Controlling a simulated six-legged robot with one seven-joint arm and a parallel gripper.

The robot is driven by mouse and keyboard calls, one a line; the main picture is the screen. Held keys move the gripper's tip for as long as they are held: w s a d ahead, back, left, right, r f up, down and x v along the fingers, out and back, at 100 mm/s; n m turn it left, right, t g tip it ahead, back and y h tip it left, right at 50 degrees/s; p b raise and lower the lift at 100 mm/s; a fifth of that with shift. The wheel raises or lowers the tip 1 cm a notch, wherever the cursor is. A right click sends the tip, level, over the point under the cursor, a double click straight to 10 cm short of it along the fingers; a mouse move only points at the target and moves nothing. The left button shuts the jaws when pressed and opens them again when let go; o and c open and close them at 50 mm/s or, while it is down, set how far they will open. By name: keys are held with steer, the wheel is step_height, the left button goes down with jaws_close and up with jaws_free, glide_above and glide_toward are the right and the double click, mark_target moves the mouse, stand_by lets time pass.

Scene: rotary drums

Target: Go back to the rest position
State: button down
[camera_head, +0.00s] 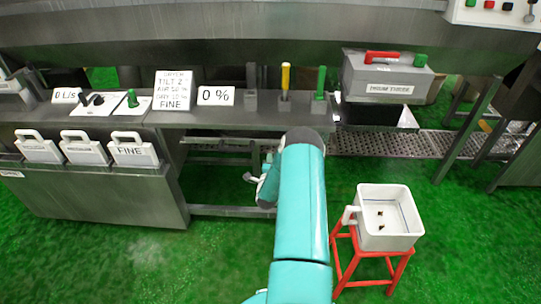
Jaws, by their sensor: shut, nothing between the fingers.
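My teal arm (300,210) reaches up from the bottom middle of the head view toward the grey metal bench. My gripper (249,177) shows only in part, to the left of the arm's dark end joint, low in front of the bench. It is shut with nothing held, and the arm hides much of it. It is apart from the white bin and from the levers on the bench.
A white bin (388,243) with small dark bits stands on a red stool (343,262) at right. White handled containers, one marked FINE (133,152), sit at the left. Levers, yellow (285,78) and green (321,82), rise from the bench. Green floor is clear at lower left.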

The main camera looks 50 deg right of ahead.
steer(key=v, duration=0.5)
steer(key=shift+s+a, duration=0.15)
steer(key=shift+a, duration=0.15)
